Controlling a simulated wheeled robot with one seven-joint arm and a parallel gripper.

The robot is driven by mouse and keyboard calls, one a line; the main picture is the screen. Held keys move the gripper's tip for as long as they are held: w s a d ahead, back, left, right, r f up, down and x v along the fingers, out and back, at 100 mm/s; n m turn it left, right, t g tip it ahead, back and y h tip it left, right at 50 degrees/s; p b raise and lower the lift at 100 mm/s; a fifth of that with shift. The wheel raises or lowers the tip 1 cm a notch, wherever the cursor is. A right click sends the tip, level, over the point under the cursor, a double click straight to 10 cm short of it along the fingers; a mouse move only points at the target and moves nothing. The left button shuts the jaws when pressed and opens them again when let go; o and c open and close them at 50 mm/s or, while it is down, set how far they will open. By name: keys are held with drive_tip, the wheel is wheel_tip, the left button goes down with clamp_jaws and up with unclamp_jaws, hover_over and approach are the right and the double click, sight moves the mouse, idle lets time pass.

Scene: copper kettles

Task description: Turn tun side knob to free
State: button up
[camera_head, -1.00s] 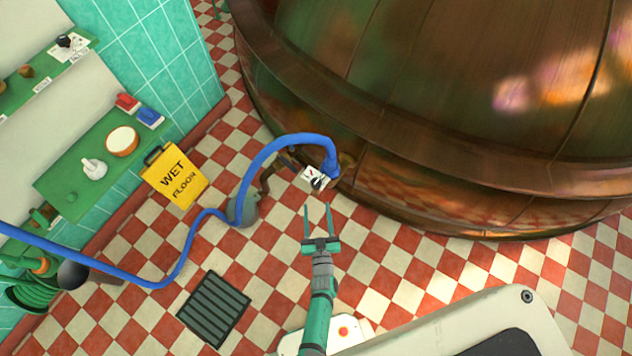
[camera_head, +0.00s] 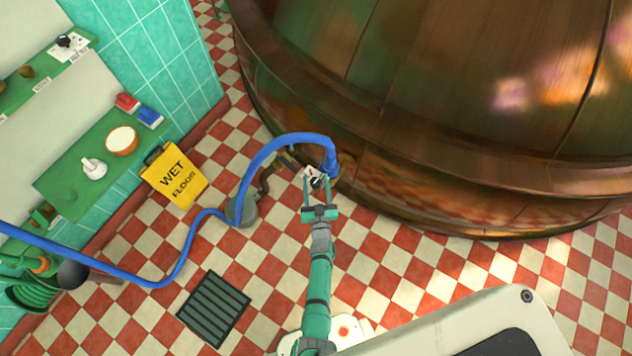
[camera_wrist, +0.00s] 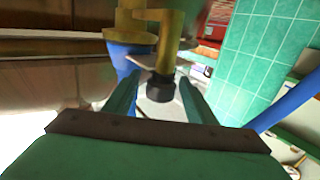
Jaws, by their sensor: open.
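The copper tun (camera_head: 430,90) fills the upper right of the head view. On its lower left side is a small dark knob (camera_head: 316,183) by a white plate, beside the end of a blue hose.
A blue hose (camera_head: 262,158) loops from the tun across the floor to the left. A yellow wet-floor sign (camera_head: 174,178) and green shelves (camera_head: 75,180) stand at the left. A floor drain (camera_head: 213,308) lies at lower left. The checkered floor right of my arm is clear.

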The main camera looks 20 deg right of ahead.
drive_tip(key=shift+w, duration=0.15)
drive_tip(key=c, duration=1.1)
drive_tip(key=shift+o, duration=0.3)
drive_tip(key=shift+n+y, duration=0.3)
drive_tip(key=shift+y, duration=0.2)
drive_tip(key=shift+w+n+t+y, duration=0.1)
drive_tip(key=shift+n+t+y, duration=0.2)
drive_tip(key=shift+n+y, duration=1.5)
drive_tip(key=n+g+y, duration=0.1)
drive_tip(key=n+y, duration=0.1)
drive_tip(key=y, duration=0.3)
drive_tip(key=shift+y, duration=0.3)
drive_tip(key=shift+a+n+g+y, duration=0.1)
drive_tip(key=shift+n+g+y, duration=0.9)
drive_tip(key=shift+n+y, duration=0.9)
drive_tip(key=shift+a+g+y, duration=0.1)
drive_tip(key=shift+g+y, duration=0.2)
drive_tip(key=shift+y, duration=0.3)
